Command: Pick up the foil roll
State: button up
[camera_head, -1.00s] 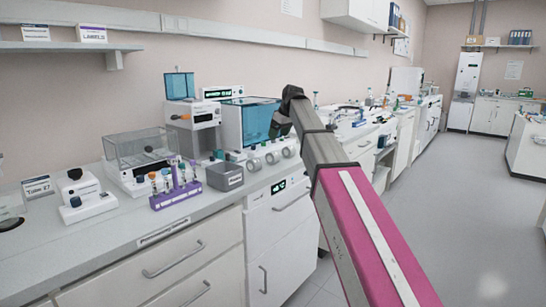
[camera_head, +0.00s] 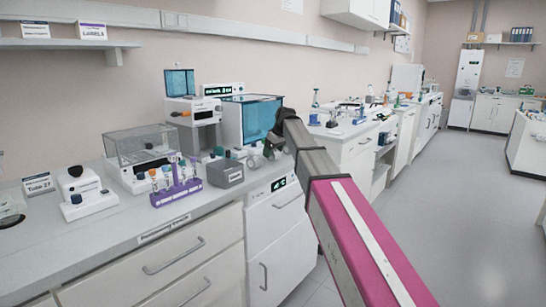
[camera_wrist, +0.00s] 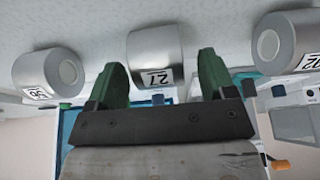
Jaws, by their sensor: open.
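Three silver-grey foil rolls show in the wrist view. The middle roll (camera_wrist: 155,52) has a white label that seems to read 27. The left roll (camera_wrist: 48,74) and right roll (camera_wrist: 285,42) show their round ends and carry numbered labels. My gripper (camera_wrist: 160,62) is open, its two green fingers apart with the middle roll between them in the picture; I see a gap on each side. In the head view my gripper (camera_head: 268,148) is low over the bench by the rolls and hides part of the row. One roll (camera_head: 254,162) still shows there.
A teal-fronted cabinet (camera_head: 247,120) stands just behind the rolls. A grey box (camera_head: 225,174) and a purple tube rack (camera_head: 176,192) are to the left. The bench's front edge is close to the rolls. The floor at the right is clear.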

jog(key=c, duration=1)
jog(key=shift+r, duration=0.1)
